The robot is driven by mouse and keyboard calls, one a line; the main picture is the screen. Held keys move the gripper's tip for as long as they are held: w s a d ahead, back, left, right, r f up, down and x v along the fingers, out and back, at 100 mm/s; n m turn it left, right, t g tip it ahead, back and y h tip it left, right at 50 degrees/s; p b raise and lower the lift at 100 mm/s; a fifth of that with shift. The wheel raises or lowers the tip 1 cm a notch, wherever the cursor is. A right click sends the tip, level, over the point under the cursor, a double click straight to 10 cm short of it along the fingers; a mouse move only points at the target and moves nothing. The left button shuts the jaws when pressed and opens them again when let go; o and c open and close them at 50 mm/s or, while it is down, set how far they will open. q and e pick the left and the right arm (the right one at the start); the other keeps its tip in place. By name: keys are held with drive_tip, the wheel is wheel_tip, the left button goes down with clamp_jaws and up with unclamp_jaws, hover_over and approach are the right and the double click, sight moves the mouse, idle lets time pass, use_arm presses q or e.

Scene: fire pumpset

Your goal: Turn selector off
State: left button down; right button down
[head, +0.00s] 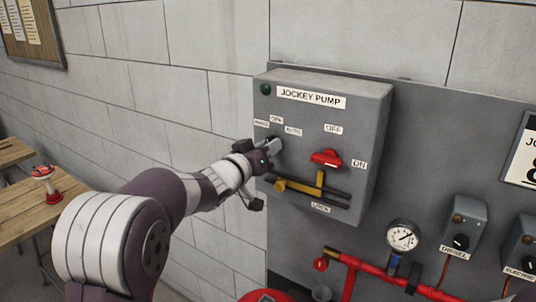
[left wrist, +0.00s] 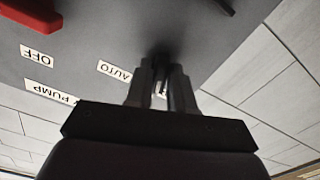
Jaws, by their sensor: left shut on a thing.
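The grey jockey pump box (head: 360,112) is mounted on a wall panel. Its selector, a dark knob (left wrist: 161,55), sits below small labels, among them AUTO (head: 293,131) and OFF (head: 276,119). My left gripper (head: 272,145) reaches the box from the left and is shut on the selector knob. In the left wrist view its two fingers (left wrist: 161,82) close on either side of the knob. The gripper hides most of the knob, so I cannot tell which label it points to. My right gripper is not in view.
A red switch handle (head: 326,158) and a yellow latch (head: 298,187) are close to the right of my gripper. A gauge (head: 402,237), red piping (head: 382,278) and small control boxes (head: 465,226) are lower right. A wooden table (head: 28,214) is at left.

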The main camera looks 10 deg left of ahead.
use_arm(q)
drive_tip(key=shift+m+b, duration=0.85)
drive_tip(key=shift+m, duration=0.85)
drive_tip(key=c, duration=1.1)
unclamp_jaws()
drive_tip(key=shift+s+a, duration=0.1)
drive_tip(key=b+v, duration=0.3)
drive_tip(key=v, duration=0.9)
drive_tip(key=shift+s+b, duration=0.25)
drive_tip(key=shift+b, duration=0.05)
